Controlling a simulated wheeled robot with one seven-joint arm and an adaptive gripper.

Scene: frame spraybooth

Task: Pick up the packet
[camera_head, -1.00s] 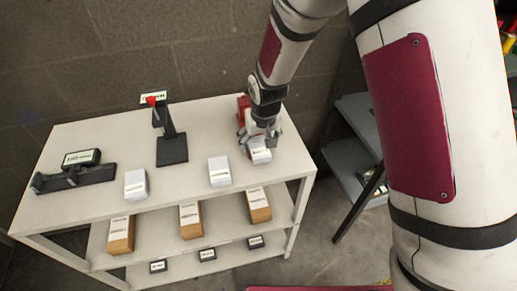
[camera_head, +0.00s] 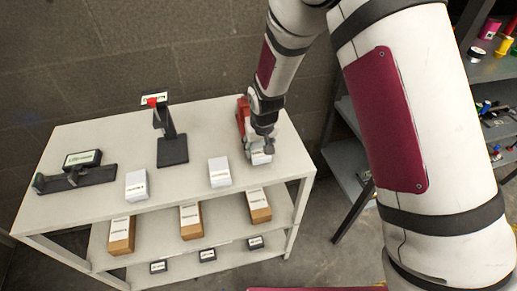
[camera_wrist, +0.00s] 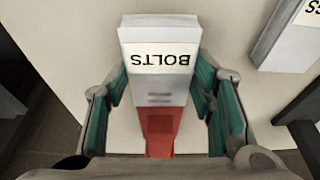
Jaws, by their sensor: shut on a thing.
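The packet is a white box with a label that reads BOLTS, upside down in the wrist view (camera_wrist: 158,88). In the head view it shows at the right end of the top shelf (camera_head: 261,158), partly hidden by my gripper (camera_head: 258,146). In the wrist view my gripper's (camera_wrist: 160,95) teal-padded fingers stand on both sides of the packet, shut on it. I cannot tell whether the packet touches the shelf or is clear of it.
A red thing (camera_head: 242,114) stands close behind my gripper. Two more white boxes (camera_head: 219,172) (camera_head: 136,186), a black stand (camera_head: 172,150) and a black holder (camera_head: 80,178) are on the white shelf unit (camera_head: 110,130). A grey rack (camera_head: 345,160) stands to the right.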

